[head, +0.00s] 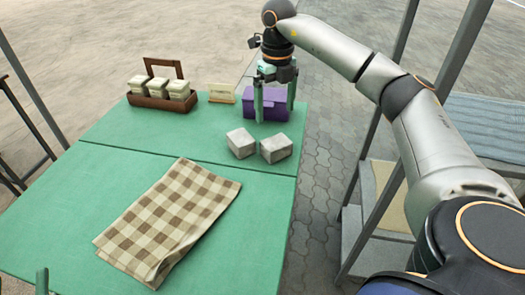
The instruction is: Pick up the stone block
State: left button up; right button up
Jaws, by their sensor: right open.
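Two grey stone blocks lie side by side on the green table, right of its middle: a left stone block (241,143) and a right stone block (276,149). My right gripper (274,112) points down behind the blocks, its green fingers apart and empty, in front of a purple box (248,104). It appears above and beyond the blocks and does not touch them. Of my left gripper, only what may be a green fingertip (42,282) shows at the bottom left edge; its jaws cannot be judged.
A brown checked cloth (170,215) lies on the near half of the green table (225,250). A wooden carrier (160,101) with several pale jars stands at the far left, beside a small sign (221,93). Metal posts and a shelf (380,225) stand to the right.

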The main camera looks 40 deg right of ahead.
aim_at(276, 142)
notch_tip(276, 142, down, 7)
jog(key=shift+s+d+f+b, duration=0.1)
jog(key=shift+b, duration=0.95)
jog(key=f, duration=0.1)
jog(key=f+b, duration=0.1)
jog(key=f, duration=0.1)
jog(key=f+b, duration=0.1)
jog(key=f, duration=0.1)
jog(key=shift+s+f, duration=0.15)
jog(key=shift+s, duration=0.15)
jog(key=c, duration=1.5)
pick_arm(q)
jog(key=s+d+r+m+t+h, duration=0.1)
jog(key=s+r+m+h, duration=0.4)
jog(key=s+r+h, duration=0.1)
jog(key=shift+d+r+h, duration=0.2)
jog(key=shift+r+h, duration=0.1)
jog(key=shift+h, duration=0.4)
jog(key=shift+r, duration=0.1)
pick_arm(e)
jog(key=shift+r, duration=0.25)
